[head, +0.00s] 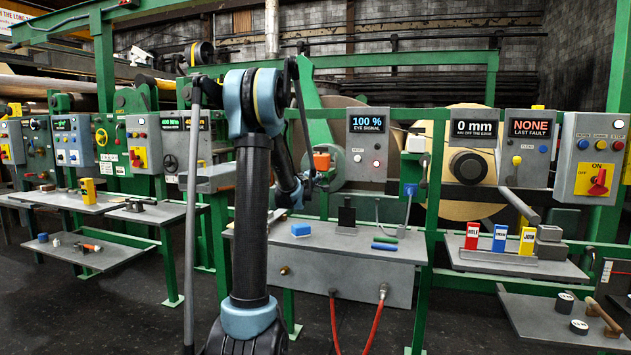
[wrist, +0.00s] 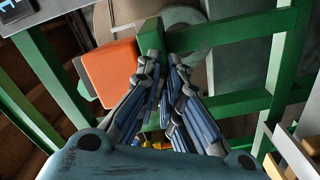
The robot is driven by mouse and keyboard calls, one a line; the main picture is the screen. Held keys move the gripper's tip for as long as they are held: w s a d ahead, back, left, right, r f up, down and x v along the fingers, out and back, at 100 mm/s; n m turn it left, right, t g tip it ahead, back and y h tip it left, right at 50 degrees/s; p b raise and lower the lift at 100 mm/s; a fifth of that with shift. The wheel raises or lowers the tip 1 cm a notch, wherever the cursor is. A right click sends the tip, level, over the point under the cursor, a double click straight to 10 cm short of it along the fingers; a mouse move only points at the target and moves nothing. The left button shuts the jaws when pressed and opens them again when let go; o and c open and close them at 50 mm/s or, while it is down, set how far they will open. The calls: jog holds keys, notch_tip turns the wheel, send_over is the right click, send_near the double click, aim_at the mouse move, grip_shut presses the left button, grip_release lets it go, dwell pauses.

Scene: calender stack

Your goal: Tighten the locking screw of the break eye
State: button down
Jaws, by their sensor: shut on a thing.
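The orange box (head: 321,161), which looks like the break eye, sits near the green frame, left of the eye signal panel (head: 367,145). That panel reads 100 %. In the wrist view the orange box (wrist: 112,72) is just left of my fingers, beside the end of a green bar (wrist: 151,34). My gripper (head: 308,178) is at the orange box; in the wrist view my gripper (wrist: 163,62) has its fingertips close together at that bar's end. It is shut on a small part there, apparently the locking screw, which the fingers hide.
Green posts and rails surround the arm. A white box (head: 415,143) is on the right.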

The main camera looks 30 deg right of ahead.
jog(key=shift+f, duration=0.1)
jog(key=c, duration=2)
grip_release()
jog(key=shift+c, duration=0.2)
jog(key=v, duration=1.2)
